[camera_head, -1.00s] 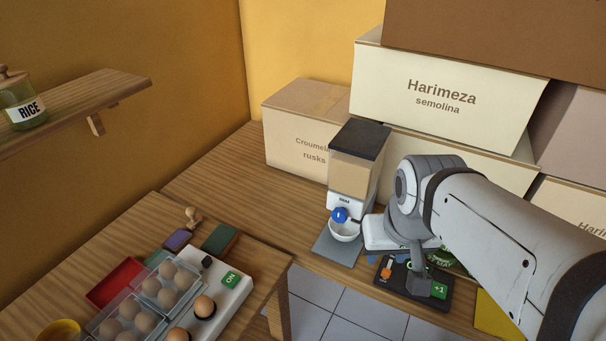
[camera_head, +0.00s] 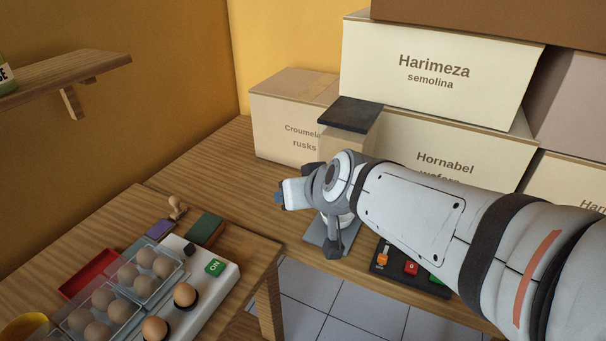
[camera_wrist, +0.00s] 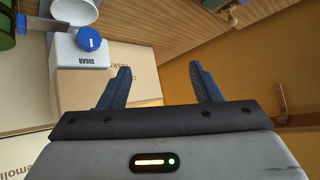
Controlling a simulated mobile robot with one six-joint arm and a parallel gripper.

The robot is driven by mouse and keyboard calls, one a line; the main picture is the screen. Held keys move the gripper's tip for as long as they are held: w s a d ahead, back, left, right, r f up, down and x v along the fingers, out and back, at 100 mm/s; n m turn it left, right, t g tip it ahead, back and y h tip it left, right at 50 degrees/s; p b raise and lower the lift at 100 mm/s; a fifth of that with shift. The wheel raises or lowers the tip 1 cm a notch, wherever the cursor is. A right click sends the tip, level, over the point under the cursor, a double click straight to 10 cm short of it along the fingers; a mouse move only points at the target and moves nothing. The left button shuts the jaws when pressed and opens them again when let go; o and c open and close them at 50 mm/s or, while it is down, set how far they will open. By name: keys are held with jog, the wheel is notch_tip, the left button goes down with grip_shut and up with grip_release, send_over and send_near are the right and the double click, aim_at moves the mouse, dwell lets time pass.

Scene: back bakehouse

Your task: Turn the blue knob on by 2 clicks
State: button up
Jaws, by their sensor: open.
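The blue knob (camera_wrist: 91,38) is on the white front of a dispenser in the wrist view, with a short white mark on its face. In the head view my arm hides the knob; the dispenser's dark lid (camera_head: 351,114) shows above the arm. My gripper (camera_wrist: 158,70) is open, and nothing is between its fingers. The knob lies left of and beyond the fingers in the wrist view, apart from them. In the head view my gripper (camera_head: 279,196) points left in front of the dispenser.
A white bowl (camera_wrist: 75,11) is by the dispenser in the wrist view. Cartons (camera_head: 290,118) stand behind it. A dark button panel (camera_head: 385,268) is right of it. On the near table are a white device (camera_head: 212,290), eggs (camera_head: 185,294) and a stamp (camera_head: 177,207). The wood left of my gripper is clear.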

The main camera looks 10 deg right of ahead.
jog(key=w+a+f+m+t+b, duration=0.1)
jog(key=w+a+f+t+b, duration=0.2)
jog(key=w+t+b, duration=0.4)
jog(key=s+d+f+m+g+h+b, duration=0.1)
jog(key=s+d+f+m+h+b, duration=0.2)
jog(key=h+b, duration=0.4)
jog(key=d+f+m+h+b, duration=0.3)
jog(key=f+m+h+b, duration=0.1)
jog(key=f+h+b, duration=0.25)
jog(key=b+x, duration=0.2)
jog(key=x, duration=0.5)
jog(key=shift+d+r+m+g, duration=0.3)
jog(key=shift+d+r, duration=0.05)
jog(key=shift+d, duration=0.2)
